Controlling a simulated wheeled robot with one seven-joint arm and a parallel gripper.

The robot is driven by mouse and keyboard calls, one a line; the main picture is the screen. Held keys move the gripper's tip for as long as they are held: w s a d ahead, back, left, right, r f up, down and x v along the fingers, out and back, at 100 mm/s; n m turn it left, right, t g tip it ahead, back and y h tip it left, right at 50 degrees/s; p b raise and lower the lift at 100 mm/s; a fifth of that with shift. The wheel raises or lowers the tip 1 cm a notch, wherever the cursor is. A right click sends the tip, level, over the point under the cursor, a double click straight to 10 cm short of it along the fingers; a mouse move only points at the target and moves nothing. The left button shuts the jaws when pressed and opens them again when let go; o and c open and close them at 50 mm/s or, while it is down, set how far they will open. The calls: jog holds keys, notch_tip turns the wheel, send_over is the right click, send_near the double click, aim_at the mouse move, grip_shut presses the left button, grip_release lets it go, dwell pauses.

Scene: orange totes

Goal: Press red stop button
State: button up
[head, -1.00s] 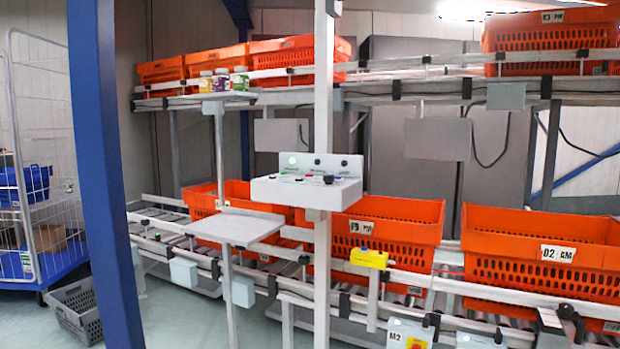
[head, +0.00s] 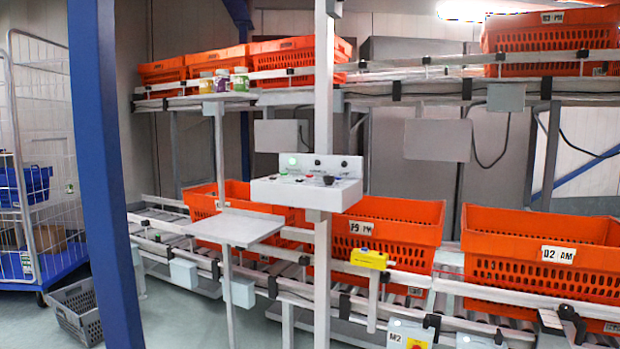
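A white control box (head: 307,190) is fixed to a grey upright post in the middle of the head view. Its sloped top carries several small buttons, among them a small reddish one (head: 311,180) and a black knob (head: 328,180). A green light (head: 293,161) shows on its back panel. Lower right, a grey box with a yellow plate and a partly cut-off red button (head: 416,345) sits at the bottom edge of the picture. Which red button is the stop button I cannot tell. My gripper is not in view.
A blue post (head: 103,180) stands close on the left. A grey shelf plate (head: 233,229) juts out left of the control box. Orange totes (head: 385,215) stand on the conveyor behind. A yellow box (head: 369,259) sits on the rail. A grey crate (head: 78,312) is on the floor.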

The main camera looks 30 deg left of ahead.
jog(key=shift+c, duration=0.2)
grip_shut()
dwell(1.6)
